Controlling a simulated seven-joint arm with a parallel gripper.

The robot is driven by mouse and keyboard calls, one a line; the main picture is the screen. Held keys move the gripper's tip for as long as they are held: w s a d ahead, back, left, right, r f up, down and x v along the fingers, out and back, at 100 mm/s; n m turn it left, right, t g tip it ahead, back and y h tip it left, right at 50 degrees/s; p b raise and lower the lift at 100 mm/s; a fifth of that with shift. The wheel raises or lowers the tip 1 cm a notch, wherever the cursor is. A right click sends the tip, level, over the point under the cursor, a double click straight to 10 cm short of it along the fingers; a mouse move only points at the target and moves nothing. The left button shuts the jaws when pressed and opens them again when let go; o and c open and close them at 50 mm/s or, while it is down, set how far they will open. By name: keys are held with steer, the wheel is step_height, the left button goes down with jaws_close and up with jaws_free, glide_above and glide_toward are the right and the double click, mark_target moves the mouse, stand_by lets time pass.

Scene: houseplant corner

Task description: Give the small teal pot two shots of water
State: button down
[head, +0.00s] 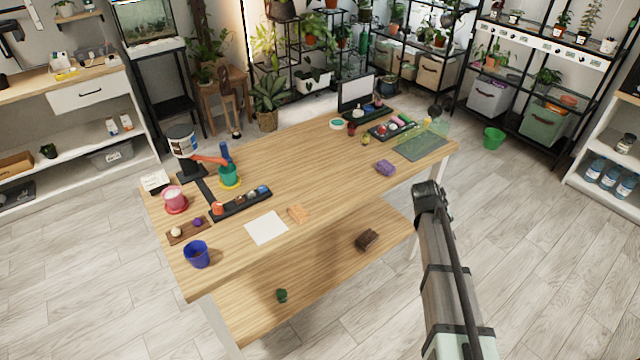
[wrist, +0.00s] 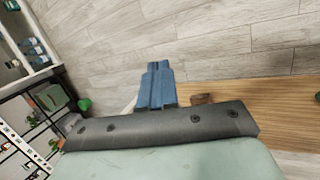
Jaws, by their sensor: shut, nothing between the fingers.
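The small teal pot (head: 228,176) stands on a yellow saucer (head: 231,185) at the left of the wooden table. A white-and-dark container (head: 181,139) on a black stand is just behind and left of it. An orange-red arm (head: 210,159) reaches from this stand toward the pot's rim; whether it touches is too small to tell. My gripper (wrist: 156,84) shows blue fingers closed together with nothing between them, in the wrist view. It points down past the table toward the floor, far from the pot. I cannot make out its fingers in the head view.
A blue bottle (head: 225,152) stands close behind the teal pot. A pink pot (head: 174,197), a black tray (head: 240,205) and a blue pot (head: 197,255) are nearby. A green bucket (head: 493,138) stands on the floor at right.

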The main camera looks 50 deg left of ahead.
steer(key=s+a+r+n+t, duration=0.1)
steer(key=s+a+r+n, duration=0.1)
steer(key=a, duration=0.6)
steer(key=s+a+r+n, duration=0.2)
steer(key=s+a+r, duration=0.2)
steer(key=s+a, duration=0.3)
steer(key=s+a+r+n+t+y, duration=0.1)
steer(key=s+a+r+n, duration=0.1)
steer(key=a, duration=0.8)
steer(key=shift+s+a+r+t, duration=0.15)
steer(key=shift+s+r, duration=0.15)
steer(key=shift+s, duration=0.35)
steer(key=shift+s+a+r+t, duration=0.15)
steer(key=shift+s+r, duration=0.15)
steer(key=shift+s, duration=0.3)
steer(key=s+a+r+n+t+y, duration=0.1)
steer(key=s+a+r+n, duration=0.35)
steer(key=s+a, duration=0.65)
step_height(320, 180, up, 6)
steer(key=n+t+y, duration=0.1)
steer(key=n, duration=0.1)
glide_above(260, 189)
steer(key=shift+f+m, duration=0.15)
steer(key=shift+m, duration=0.1)
steer(key=shift+f, duration=0.1)
steer(key=shift+f, duration=4.3)
steer(key=shift+f, duration=0.2)
steer(key=shift+f, duration=0.25)
